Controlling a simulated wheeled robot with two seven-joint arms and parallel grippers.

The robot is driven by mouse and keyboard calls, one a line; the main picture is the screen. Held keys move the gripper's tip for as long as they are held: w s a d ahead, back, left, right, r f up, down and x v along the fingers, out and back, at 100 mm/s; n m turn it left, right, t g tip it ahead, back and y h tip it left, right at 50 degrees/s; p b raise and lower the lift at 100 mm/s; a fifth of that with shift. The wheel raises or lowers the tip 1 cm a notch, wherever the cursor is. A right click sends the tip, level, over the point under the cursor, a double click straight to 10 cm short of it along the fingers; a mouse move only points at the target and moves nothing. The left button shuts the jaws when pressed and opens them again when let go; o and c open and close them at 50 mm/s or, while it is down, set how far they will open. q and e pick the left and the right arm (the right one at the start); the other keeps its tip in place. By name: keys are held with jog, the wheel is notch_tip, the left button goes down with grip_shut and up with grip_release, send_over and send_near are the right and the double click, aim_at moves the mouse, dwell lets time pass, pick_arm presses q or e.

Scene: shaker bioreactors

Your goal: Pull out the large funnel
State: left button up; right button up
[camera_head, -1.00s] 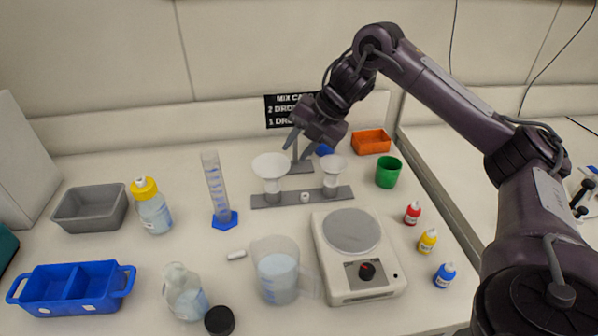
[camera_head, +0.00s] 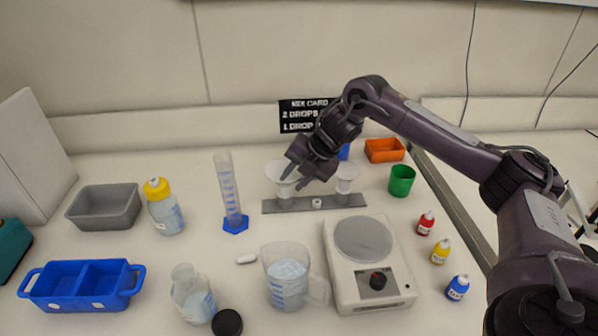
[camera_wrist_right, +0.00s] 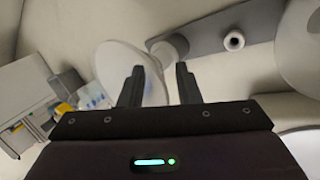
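The large funnel (camera_head: 279,179) is white and stands upright in the left place of a grey rack (camera_head: 318,204). A smaller white funnel (camera_head: 346,174) stands in the right place of the rack. My right gripper (camera_head: 297,183) is at the large funnel's rim, with its fingers apart. In the right wrist view, the large funnel (camera_wrist_right: 112,62) shows behind and between the two open fingers (camera_wrist_right: 158,85). I cannot tell whether a finger touches the rim. My left gripper is in neither view.
A graduated cylinder (camera_head: 229,190) stands left of the rack. A green cup (camera_head: 401,181) and an orange bin (camera_head: 384,150) are to the right.

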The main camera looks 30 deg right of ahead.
grip_shut()
jog(key=shift+r, duration=0.15)
jog(key=shift+r+p, duration=0.45)
jog(key=shift+p, duration=0.2)
jog(key=shift+r, duration=0.2)
jog(key=shift+r+p, duration=0.3)
jog(key=shift+p, duration=0.25)
jog(key=shift+r, duration=0.1)
jog(key=shift+r+p, duration=0.45)
jog(key=shift+p, duration=0.15)
